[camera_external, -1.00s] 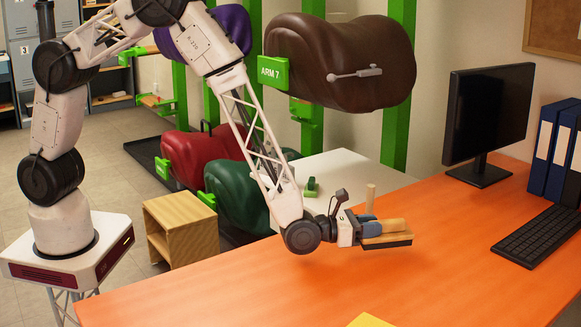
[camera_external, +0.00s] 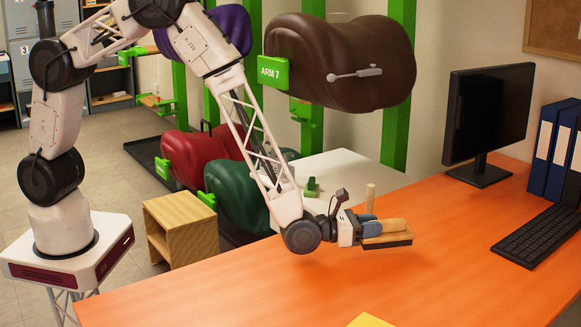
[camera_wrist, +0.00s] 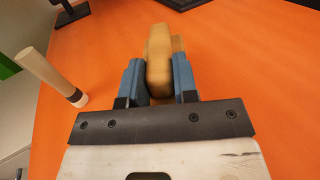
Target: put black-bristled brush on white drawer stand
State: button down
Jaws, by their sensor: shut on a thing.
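The black-bristled brush (camera_external: 390,238) has a tan wooden body with a dark strip of bristles along its underside. My gripper (camera_external: 372,229) is shut on it and holds it above or close to the orange desk; the exact gap is hard to tell. In the wrist view the wooden brush body (camera_wrist: 158,60) sits between the two blue fingers of my gripper (camera_wrist: 158,85). The white drawer stand (camera_external: 345,172) seems to be the white-topped unit behind the orange desk, partly hidden by my arm. A small green object (camera_external: 311,187) is on its top.
A pale upright wooden cylinder (camera_external: 370,198) stands just behind my gripper; it also shows at left in the wrist view (camera_wrist: 50,76). The orange desk (camera_external: 300,290) is mostly clear in front. A monitor (camera_external: 488,115), a keyboard (camera_external: 540,235) and binders (camera_external: 562,150) are at right. Saddles hang behind.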

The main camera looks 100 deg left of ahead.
dwell(0.6)
jog(key=shift+s+d+r, duration=0.1)
jog(key=shift+s+d, duration=0.3)
jog(key=shift+d, duration=0.1)
jog(key=shift+n+y, duration=0.3)
jog(key=shift+n, duration=0.1)
jog(key=s+d, duration=0.3)
jog(key=s, duration=0.1)
jog(key=s+d, duration=0.7)
jog(key=shift+s+d+r, duration=0.25)
jog(key=shift+s+r, duration=0.1)
jog(key=shift+s, duration=0.05)
jog(key=s+d, duration=0.3)
jog(key=s, duration=0.4)
jog(key=s+d+y, duration=0.1)
jog(key=s+d, duration=0.2)
jog(key=s, duration=0.5)
jog(key=shift+s+d+r+g, duration=0.2)
jog(key=shift+r+g, duration=0.1)
jog(key=shift+r, duration=0.15)
jog(key=w+d, duration=0.1)
jog(key=w, duration=0.4)
jog(key=w+d+f, duration=0.1)
jog(key=w+d, duration=0.1)
jog(key=w, duration=0.3)
jog(key=w+d, duration=0.1)
jog(key=w, duration=0.4)
jog(key=shift+w+d+f, duration=0.15)
jog(key=shift+w+f, duration=0.1)
jog(key=shift+f, duration=0.15)
